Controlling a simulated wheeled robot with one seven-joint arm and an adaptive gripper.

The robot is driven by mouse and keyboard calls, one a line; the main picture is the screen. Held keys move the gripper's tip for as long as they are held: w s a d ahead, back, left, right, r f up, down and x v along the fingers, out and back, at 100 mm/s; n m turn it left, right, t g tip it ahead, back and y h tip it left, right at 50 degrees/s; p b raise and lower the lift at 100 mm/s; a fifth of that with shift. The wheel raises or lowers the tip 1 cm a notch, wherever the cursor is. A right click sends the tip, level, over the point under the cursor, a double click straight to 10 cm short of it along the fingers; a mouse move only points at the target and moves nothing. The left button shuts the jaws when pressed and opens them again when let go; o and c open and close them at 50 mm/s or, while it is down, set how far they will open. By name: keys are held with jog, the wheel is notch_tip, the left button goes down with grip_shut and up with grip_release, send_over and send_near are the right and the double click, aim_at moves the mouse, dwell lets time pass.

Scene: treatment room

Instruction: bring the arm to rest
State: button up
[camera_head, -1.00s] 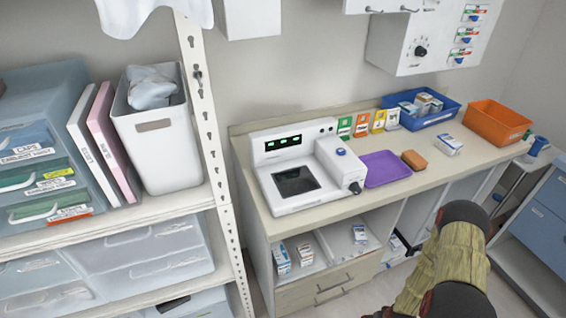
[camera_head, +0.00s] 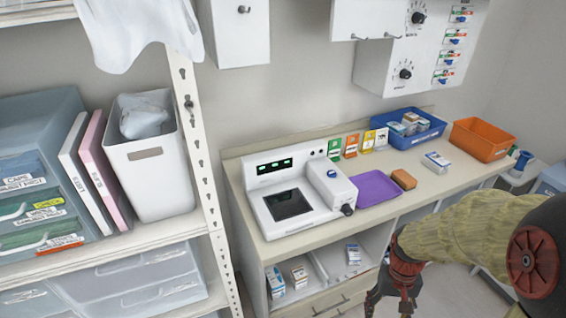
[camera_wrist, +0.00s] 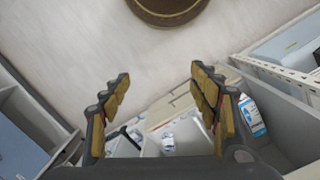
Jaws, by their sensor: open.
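My gripper (camera_head: 393,297) hangs at the lower right of the head view, in front of the counter's open lower shelves, pointing down. My arm reaches in from the right edge. In the wrist view my gripper (camera_wrist: 160,95) shows two fingers spread wide apart with nothing between them. Behind the fingers lie the floor and the cabinet shelves with small boxes.
The counter (camera_head: 420,185) carries a white device (camera_head: 290,200), a purple tray (camera_head: 376,188), a brown sponge-like block (camera_head: 404,179), a blue bin (camera_head: 428,133) and an orange bin (camera_head: 482,140). A shelf rack (camera_head: 205,150) stands at the left. Small boxes (camera_head: 275,281) sit in the lower shelves.

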jog(key=s+a+r+n+t, duration=0.1)
jog(key=a+r, duration=0.4)
jog(key=r, duration=0.7)
jog(key=s+a+r+n+t+p, duration=0.1)
jog(key=s+a+r+t, duration=0.3)
jog(key=r, duration=0.9)
jog(key=shift+s+a+n+t, duration=0.2)
jog(key=shift+a+n+t, duration=0.1)
jog(key=shift+a+t, duration=0.55)
